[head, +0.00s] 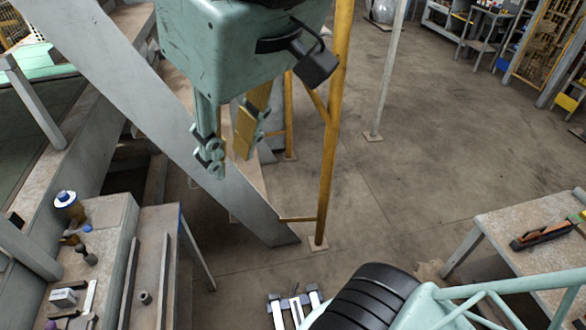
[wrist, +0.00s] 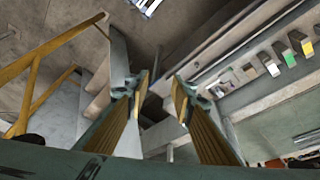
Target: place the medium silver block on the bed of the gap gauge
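My gripper (head: 228,155) hangs high at the upper left of the head view, fingers pointing down and apart, with nothing between them. In the wrist view its two yellow-padded fingers (wrist: 160,85) are also spread and empty. A pale silver block (head: 63,297) lies on the bench at the lower left of the head view, well below and left of my gripper. I cannot tell whether it is the medium one. Several small blocks (wrist: 271,67) stand in a row at the right of the wrist view. I cannot make out the gap gauge for certain.
A grey slanted beam (head: 140,90) and a yellow post (head: 333,140) stand close to my gripper. The left bench (head: 105,215) also carries a blue-capped container (head: 68,205). Another table (head: 520,235) is at the right.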

